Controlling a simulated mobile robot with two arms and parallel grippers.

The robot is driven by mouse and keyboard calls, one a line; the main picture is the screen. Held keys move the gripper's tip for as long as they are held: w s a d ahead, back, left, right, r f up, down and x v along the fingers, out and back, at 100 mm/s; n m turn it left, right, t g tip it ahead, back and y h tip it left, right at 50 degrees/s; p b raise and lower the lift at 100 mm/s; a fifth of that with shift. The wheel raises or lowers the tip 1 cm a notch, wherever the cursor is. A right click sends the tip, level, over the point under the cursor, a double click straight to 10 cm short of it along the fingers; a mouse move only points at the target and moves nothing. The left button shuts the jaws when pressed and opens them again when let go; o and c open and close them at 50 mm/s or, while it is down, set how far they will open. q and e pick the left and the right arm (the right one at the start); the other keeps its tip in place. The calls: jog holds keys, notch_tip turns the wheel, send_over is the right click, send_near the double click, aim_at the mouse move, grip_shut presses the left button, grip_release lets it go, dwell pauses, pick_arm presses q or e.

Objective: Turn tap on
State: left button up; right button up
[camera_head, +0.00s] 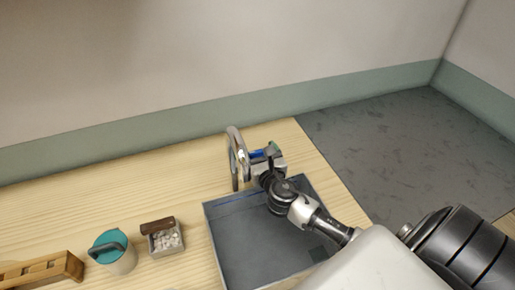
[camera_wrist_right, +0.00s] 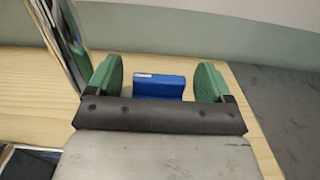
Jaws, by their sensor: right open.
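The tap's curved metal spout (camera_head: 234,150) stands at the back edge of the sink (camera_head: 240,240) in the head view. Its metal also shows at the upper left of the right wrist view (camera_wrist_right: 62,40). The blue tap handle (camera_wrist_right: 160,86) lies between the two green fingertips of my right gripper (camera_wrist_right: 158,84), with a gap on both sides. In the head view, the blue handle (camera_head: 257,154) shows just beside my right gripper (camera_head: 268,156). My right gripper is open. My left gripper is not in view.
A teal-lidded container (camera_head: 112,252), a small box of white pieces (camera_head: 166,240) and a wooden rack (camera_head: 40,270) stand on the wooden counter (camera_head: 160,190) left of the sink. The wall is close behind. The counter ends to the right of the tap.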

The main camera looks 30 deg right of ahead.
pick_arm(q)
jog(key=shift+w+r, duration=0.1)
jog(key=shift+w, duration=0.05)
pick_arm(e)
jog(key=shift+w, duration=0.25)
jog(key=shift+d, duration=0.1)
jog(key=shift+c, duration=0.9)
jog(key=c, duration=0.7)
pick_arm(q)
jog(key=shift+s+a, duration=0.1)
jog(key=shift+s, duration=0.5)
pick_arm(e)
jog(key=shift+c, duration=0.2)
